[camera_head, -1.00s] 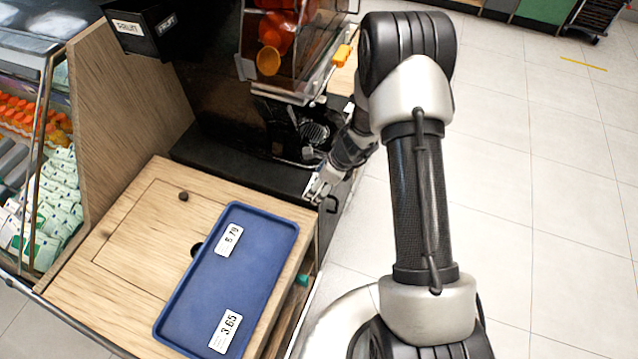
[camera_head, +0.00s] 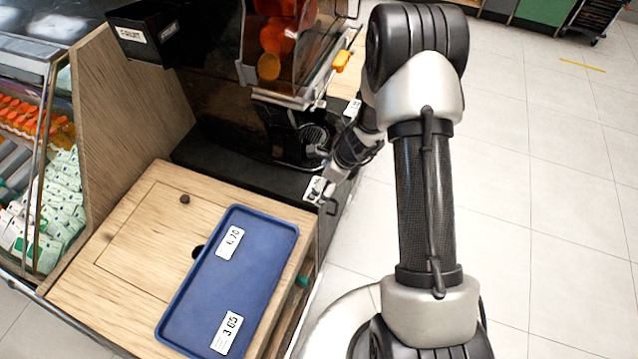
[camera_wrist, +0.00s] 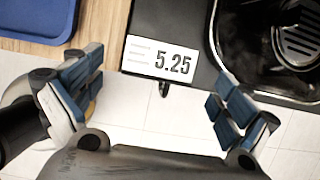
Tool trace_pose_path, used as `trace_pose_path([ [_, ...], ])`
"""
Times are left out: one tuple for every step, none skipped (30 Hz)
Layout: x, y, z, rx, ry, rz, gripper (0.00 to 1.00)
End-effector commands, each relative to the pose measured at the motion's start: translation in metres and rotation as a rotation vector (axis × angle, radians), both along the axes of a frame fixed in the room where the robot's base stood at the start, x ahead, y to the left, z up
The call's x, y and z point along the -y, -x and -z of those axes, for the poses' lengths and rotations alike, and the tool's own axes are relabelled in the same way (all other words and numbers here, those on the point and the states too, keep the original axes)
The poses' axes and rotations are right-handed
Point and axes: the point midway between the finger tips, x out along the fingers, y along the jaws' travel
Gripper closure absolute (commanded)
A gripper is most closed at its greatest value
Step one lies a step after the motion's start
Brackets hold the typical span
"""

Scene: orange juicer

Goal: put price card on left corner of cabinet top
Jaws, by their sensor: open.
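In the head view, a white card (camera_head: 314,190) shows at the same front corner, beside my gripper (camera_head: 329,186). In the wrist view my gripper (camera_wrist: 160,78) is open, with one finger on each side of the card. Neither finger touches it, and nothing is held. Two more price cards, one near the back (camera_head: 230,242) and one reading 3.65 (camera_head: 227,333), lie in the blue tray (camera_head: 210,285).
The orange juicer (camera_head: 285,45) stands on the black cabinet behind the card. Another white card (camera_head: 352,108) is farther back on the right. The wooden counter (camera_head: 130,240) bears the tray at left. Open tiled floor (camera_head: 530,220) lies to the right.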

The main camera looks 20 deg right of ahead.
Motion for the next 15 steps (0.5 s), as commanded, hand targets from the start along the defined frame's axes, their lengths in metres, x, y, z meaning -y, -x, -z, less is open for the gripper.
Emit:
trace_pose_path([
  [0.004,0.002,-0.017,0.003,0.001,0.000,0.04],
  [0.006,0.003,-0.024,0.003,0.000,0.001,0.04],
  [0.009,0.006,-0.032,0.003,0.001,0.001,0.04],
  [0.012,0.007,-0.039,0.003,0.001,0.002,0.04],
  [0.014,0.008,-0.045,0.003,0.001,0.002,0.04],
  [0.016,0.010,-0.052,0.003,0.001,0.000,0.04],
  [0.018,0.012,-0.057,0.003,0.001,0.000,0.04],
  [0.019,0.013,-0.062,0.003,0.001,0.000,0.04],
  [0.021,0.015,-0.067,0.002,0.000,0.001,0.04],
  [0.023,0.016,-0.071,0.001,0.000,0.001,0.04],
  [0.024,0.017,-0.074,0.001,0.000,0.000,0.04],
  [0.025,0.017,-0.078,0.002,0.000,-0.001,0.04],
  [0.026,0.018,-0.080,0.002,0.000,-0.001,0.04],
  [0.026,0.019,-0.082,0.002,0.000,-0.001,0.04],
  [0.027,0.019,-0.083,0.002,0.000,-0.001,0.04],
])
